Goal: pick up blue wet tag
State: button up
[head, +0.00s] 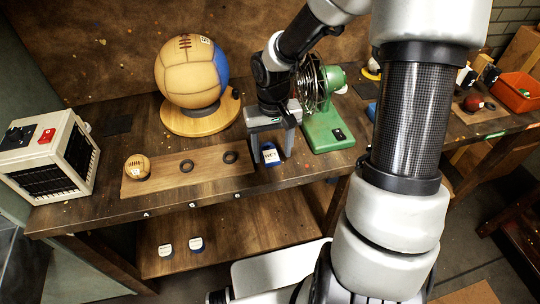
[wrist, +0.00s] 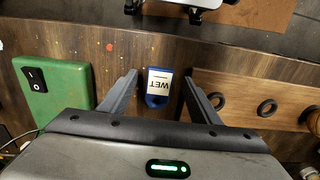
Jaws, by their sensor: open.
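The blue tag (head: 271,154) with a white label lies on the wooden workbench, near its front edge. In the wrist view the blue tag (wrist: 158,86) reads "WET" and lies flat between and slightly beyond my fingers. My gripper (head: 271,150) points down over the tag, one finger on each side. In the wrist view my gripper (wrist: 158,80) is open with nothing held between its fingers. I cannot tell how far the fingertips are above the bench.
A green fan (head: 326,130) stands right of the tag. A large leather ball (head: 190,75) on a round base stands behind. Two white-topped tags (head: 196,243) lie on the lower shelf.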

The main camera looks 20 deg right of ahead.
jog(key=shift+f, duration=0.95)
jog(key=shift+c, duration=0.4)
jog(key=c, duration=1)
jog(key=shift+c, duration=0.2)
jog(key=shift+r, duration=0.15)
